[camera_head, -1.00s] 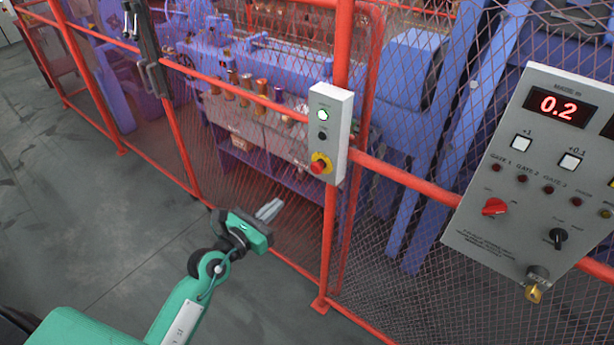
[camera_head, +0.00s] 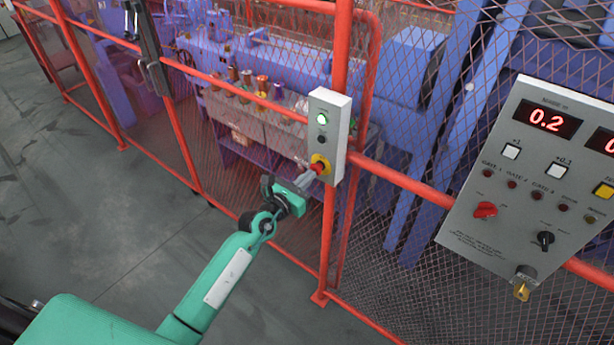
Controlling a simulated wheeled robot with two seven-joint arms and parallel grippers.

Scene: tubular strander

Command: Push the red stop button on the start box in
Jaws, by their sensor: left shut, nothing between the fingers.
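The start box (camera_head: 334,113) is a grey-white box on the red fence post. It has a lit green button (camera_head: 322,119) at the top, a small black button (camera_head: 321,139) below it, and the red stop button (camera_head: 317,168) on a yellow surround at the bottom. My left gripper (camera_head: 309,178) is shut and empty. Its fingertips are at the lower left of the red button, very close to it. I cannot tell whether they touch it, and they cover part of its lower left side. My right gripper is not in view.
A red fence rail (camera_head: 400,180) and mesh run behind the box, with purple machinery beyond. A grey control panel (camera_head: 530,190) with red digits hangs at the right. A black handle (camera_head: 150,55) is on the fence at the upper left. Open grey floor (camera_head: 120,240) lies at the left.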

